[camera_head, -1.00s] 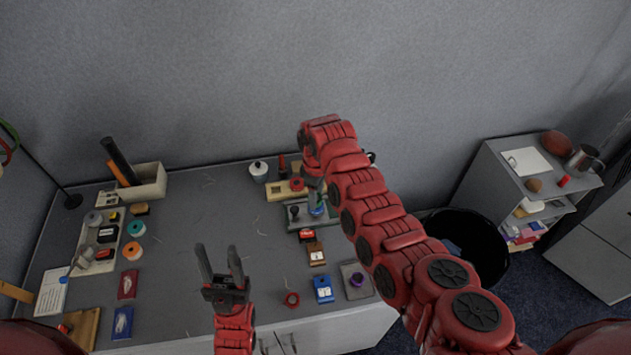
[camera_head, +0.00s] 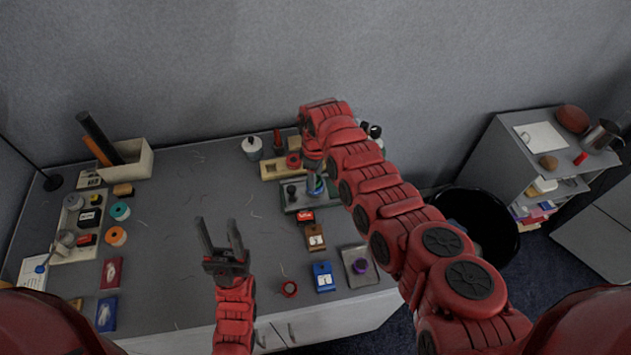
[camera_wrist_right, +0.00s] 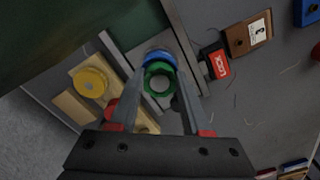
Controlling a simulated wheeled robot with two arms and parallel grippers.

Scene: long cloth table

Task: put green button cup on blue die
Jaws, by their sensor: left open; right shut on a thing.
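The green button cup (camera_wrist_right: 160,88) is a ring held between the fingers of my right gripper (camera_wrist_right: 160,85). Behind it in the right wrist view is the blue die (camera_wrist_right: 156,54), partly hidden by the cup. In the head view the blue die (camera_head: 313,191) is on a grey plate (camera_head: 304,208), and my right gripper (camera_head: 315,180) is right over it, pointing down. The cup and die overlap in both views; I cannot tell whether they touch. My left gripper (camera_head: 221,240) is open and empty over the front middle of the table.
A black knob (camera_head: 291,190) is on the same plate, left of the die. The table's middle is clear.

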